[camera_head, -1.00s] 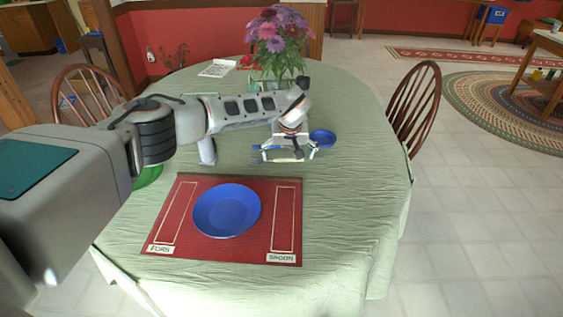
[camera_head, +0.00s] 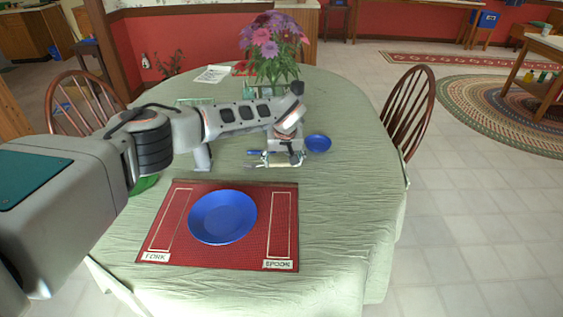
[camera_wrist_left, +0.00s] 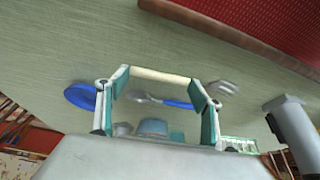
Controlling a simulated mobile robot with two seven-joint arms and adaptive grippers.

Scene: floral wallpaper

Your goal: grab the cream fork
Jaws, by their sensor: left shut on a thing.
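The cream fork lies across my left gripper (camera_head: 277,161) over the far middle of the table. Its cream handle (camera_wrist_left: 160,75) spans the space between the fingertips in the left wrist view, and its metal tines (camera_wrist_left: 222,87) stick out past the right finger. The left gripper is shut on this fork, with its fingers still far apart along the handle. In the head view the arm and fingers hide much of the fork, and I cannot tell whether it touches the cloth. My right gripper is not in view.
A blue-handled utensil (camera_wrist_left: 178,104) lies close by the gripper. A blue bowl (camera_head: 318,142) is to its right and a flower vase (camera_head: 272,50) behind. A red placemat (camera_head: 283,215) with a blue plate (camera_head: 222,216) is in front. The table's right side is clear.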

